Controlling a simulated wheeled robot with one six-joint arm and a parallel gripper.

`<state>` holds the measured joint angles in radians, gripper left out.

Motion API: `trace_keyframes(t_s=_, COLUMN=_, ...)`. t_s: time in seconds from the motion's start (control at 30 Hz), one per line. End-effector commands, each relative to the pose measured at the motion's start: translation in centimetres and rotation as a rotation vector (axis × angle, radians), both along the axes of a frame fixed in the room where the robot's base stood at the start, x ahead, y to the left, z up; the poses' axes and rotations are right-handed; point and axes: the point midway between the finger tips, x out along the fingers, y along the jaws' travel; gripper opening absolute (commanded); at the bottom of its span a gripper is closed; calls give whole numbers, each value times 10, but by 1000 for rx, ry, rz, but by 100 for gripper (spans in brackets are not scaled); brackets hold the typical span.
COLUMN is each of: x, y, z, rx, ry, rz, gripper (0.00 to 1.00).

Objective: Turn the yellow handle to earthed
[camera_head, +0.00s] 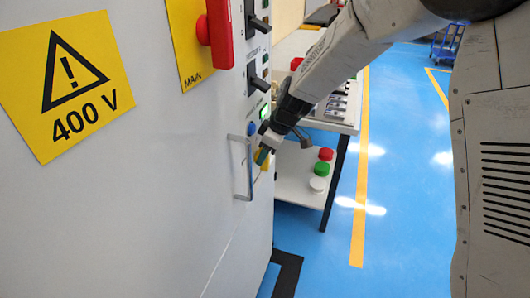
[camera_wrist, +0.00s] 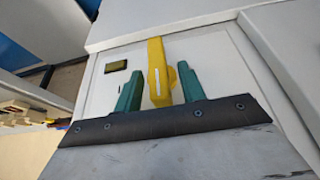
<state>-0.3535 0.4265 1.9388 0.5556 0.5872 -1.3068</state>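The yellow handle (camera_wrist: 157,72) is a bar with a white line along it and a rounded hub at its right side, on a pale panel in the wrist view. My gripper (camera_wrist: 160,84) is open, with one green finger on each side of the handle. A gap shows between the left finger and the handle; the right finger is close to the hub, and I cannot tell if it touches. In the head view, my gripper (camera_head: 263,155) is at the cabinet's edge face, and the yellow handle (camera_head: 262,162) is mostly hidden behind it.
A metal door handle (camera_head: 241,168) stands out from the cabinet just left of my gripper. Black switches (camera_head: 258,82) and a red handle (camera_head: 218,32) are above. A bench (camera_head: 300,190) with red, green and white buttons stands behind.

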Motion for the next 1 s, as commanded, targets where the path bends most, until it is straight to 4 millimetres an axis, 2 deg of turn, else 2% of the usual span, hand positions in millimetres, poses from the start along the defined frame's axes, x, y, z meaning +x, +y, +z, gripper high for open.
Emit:
trace_keyframes(t_s=0.13, x=0, y=0, z=0, rx=0, ry=0, rz=0, gripper=40)
trace_keyframes(t_s=0.17, x=0, y=0, z=0, rx=0, ry=0, rz=0, gripper=34)
trace_keyframes(t_s=0.23, x=0, y=0, z=0, rx=0, ry=0, rz=0, gripper=15)
trace_keyframes(t_s=0.27, x=0, y=0, z=0, rx=0, ry=0, rz=0, gripper=12)
trace_keyframes(t_s=0.67, x=2, y=-1, z=0, rx=20, ry=56, rz=-2, gripper=12)
trace_keyframes(t_s=1.0, x=8, y=-4, z=-2, rx=106, ry=291, rz=-2, gripper=12)
